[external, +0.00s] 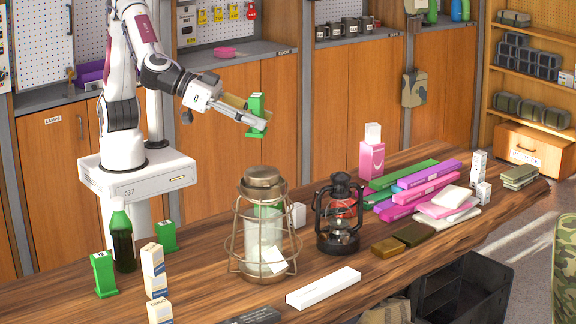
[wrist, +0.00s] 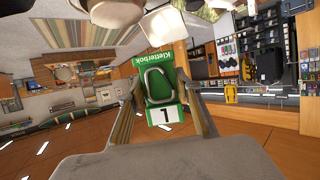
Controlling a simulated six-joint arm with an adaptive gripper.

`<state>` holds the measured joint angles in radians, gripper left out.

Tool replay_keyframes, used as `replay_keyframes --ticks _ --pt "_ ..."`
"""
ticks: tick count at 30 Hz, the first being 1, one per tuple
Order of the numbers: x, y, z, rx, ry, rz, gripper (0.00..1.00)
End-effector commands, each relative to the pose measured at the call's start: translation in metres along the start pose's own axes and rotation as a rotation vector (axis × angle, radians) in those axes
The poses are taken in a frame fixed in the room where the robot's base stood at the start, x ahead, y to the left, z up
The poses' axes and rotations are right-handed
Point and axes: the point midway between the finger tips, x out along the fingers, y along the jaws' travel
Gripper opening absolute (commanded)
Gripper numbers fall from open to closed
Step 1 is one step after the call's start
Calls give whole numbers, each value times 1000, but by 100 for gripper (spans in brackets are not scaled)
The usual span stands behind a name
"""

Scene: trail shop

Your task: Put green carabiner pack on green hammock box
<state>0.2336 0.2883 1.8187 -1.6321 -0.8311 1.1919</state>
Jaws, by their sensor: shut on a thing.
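My gripper (external: 249,116) is shut on a green carabiner pack (external: 256,103), held upright in the air above and behind the wooden counter. A long flat green box (external: 404,174), which looks like the green hammock box, lies on the counter at right, at the back of a group of purple, pink and blue boxes. My gripper is well to its left and higher. Its label cannot be read.
A large wire-caged lantern (external: 263,230) and a black lantern (external: 340,215) stand between my arm and the flat boxes. More green packs (external: 103,273), a bottle (external: 122,240) and small white boxes stand at left.

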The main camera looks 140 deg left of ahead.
Motion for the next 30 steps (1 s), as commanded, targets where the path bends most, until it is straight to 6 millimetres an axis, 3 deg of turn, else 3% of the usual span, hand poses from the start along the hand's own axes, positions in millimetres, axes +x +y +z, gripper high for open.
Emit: replay_keyframes --ticks 8,18,24,29,30 --pt "12 -96 -3 -111 1 -269 9" --pt "-3 -205 6 -246 1 -593 9" --pt "-18 -248 14 -303 1 -730 9" --pt "-30 -274 19 -342 0 -822 9" --pt "-27 -273 28 -335 -2 -821 9"
